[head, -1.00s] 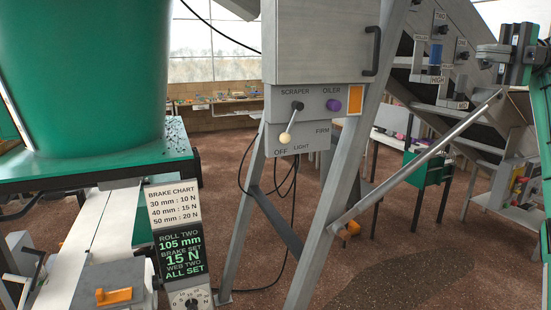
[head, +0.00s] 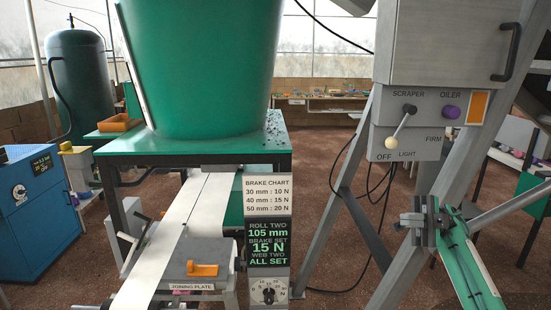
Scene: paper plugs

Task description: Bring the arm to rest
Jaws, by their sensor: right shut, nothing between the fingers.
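My right gripper (head: 409,221) is at the right of the head view, in front of the grey slanted frame legs. Its fingers are together with nothing between them and point left. My green right arm (head: 468,262) runs from it down to the lower right edge. The gripper is below the grey control box (head: 412,125) and appears apart from it. The box carries a cream-knobbed scraper lever (head: 392,142), tilted down to the left near OFF and LIGHT, and a purple oiler knob (head: 450,111). My left gripper is out of view.
A green hopper (head: 200,60) stands above a white paper web (head: 190,215). A sign panel (head: 268,235) reads ALL SET above a dial. An orange handle (head: 203,269) sits on the joining plate. A blue cabinet (head: 40,210) is at left. Brown floor shows between machines.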

